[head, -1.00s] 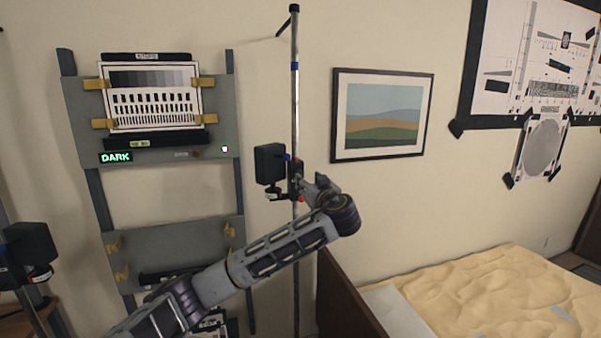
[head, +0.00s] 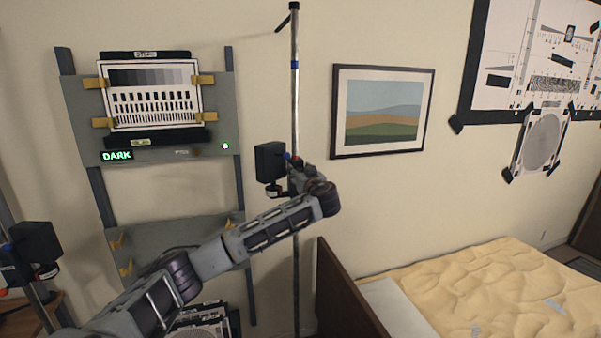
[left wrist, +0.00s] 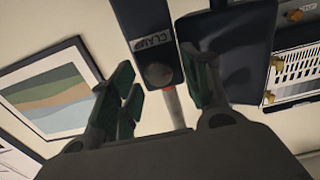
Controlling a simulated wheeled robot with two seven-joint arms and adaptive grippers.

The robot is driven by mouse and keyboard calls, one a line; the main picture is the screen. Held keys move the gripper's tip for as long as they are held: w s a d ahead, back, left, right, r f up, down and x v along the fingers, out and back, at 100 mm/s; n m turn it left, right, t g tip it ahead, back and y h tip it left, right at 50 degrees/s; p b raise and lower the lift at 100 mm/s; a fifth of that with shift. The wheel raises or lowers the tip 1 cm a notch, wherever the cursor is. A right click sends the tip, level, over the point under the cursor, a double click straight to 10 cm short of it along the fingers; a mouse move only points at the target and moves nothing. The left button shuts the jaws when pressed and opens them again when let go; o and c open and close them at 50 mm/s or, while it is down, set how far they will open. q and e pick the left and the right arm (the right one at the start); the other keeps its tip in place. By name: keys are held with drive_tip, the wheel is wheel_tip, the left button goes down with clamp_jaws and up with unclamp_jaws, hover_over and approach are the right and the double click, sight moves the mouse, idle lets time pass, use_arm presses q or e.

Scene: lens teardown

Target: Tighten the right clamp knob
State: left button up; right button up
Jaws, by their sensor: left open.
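The right clamp (left wrist: 149,38) is a dark block with a "CLAMP" label on a metal pole (head: 295,110). Its round dark knob (left wrist: 157,75), with a small red mark, shows in the left wrist view between my fingers. My left gripper (left wrist: 160,72) is open, one finger on each side of the knob; I cannot tell whether either touches it. In the head view my left gripper (head: 298,178) is at the clamp, and my wrist hides the knob. A black box-shaped lamp head (head: 270,162) is mounted beside the clamp. My right gripper is not in view.
A grey panel rack (head: 85,130) with a test chart and green "DARK" sign stands left. A framed picture (head: 383,112) hangs right of the pole. A second lamp head (head: 35,243) is at far left. A bed (head: 490,290) with a brown headboard (head: 345,295) stands lower right.

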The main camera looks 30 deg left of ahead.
use_arm(q)
drive_tip(key=c, duration=1)
drive_tip(key=shift+f, duration=0.1)
